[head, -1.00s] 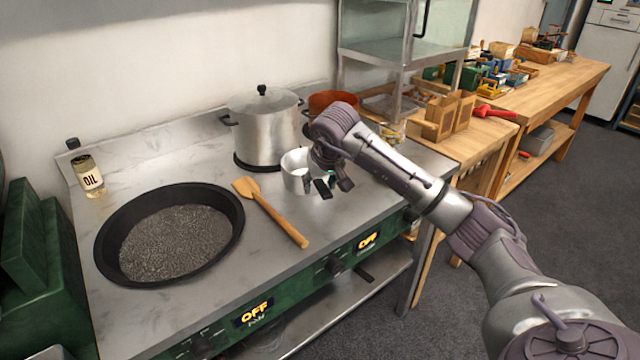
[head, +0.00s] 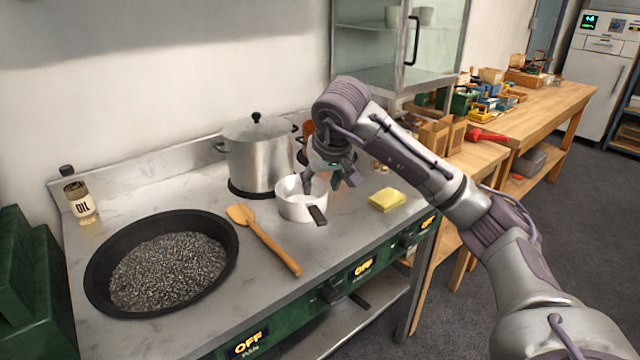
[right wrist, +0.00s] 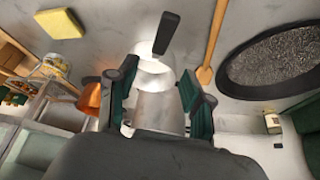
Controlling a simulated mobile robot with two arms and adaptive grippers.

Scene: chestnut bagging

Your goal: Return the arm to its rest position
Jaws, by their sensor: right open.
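My right gripper (head: 331,172) is open, with its fingers pointing down just above and behind the white saucepan (head: 293,206) on the stove. In the right wrist view, the two fingers (right wrist: 158,97) stand apart with nothing held between them. The saucepan's dark handle (right wrist: 166,33) shows beyond the fingertips there. My right arm reaches in from the lower right of the head view and bends down at the wrist. My left gripper is not in view.
A glass cabinet (head: 385,45) is behind the arm. Wooden benches (head: 550,95) run right.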

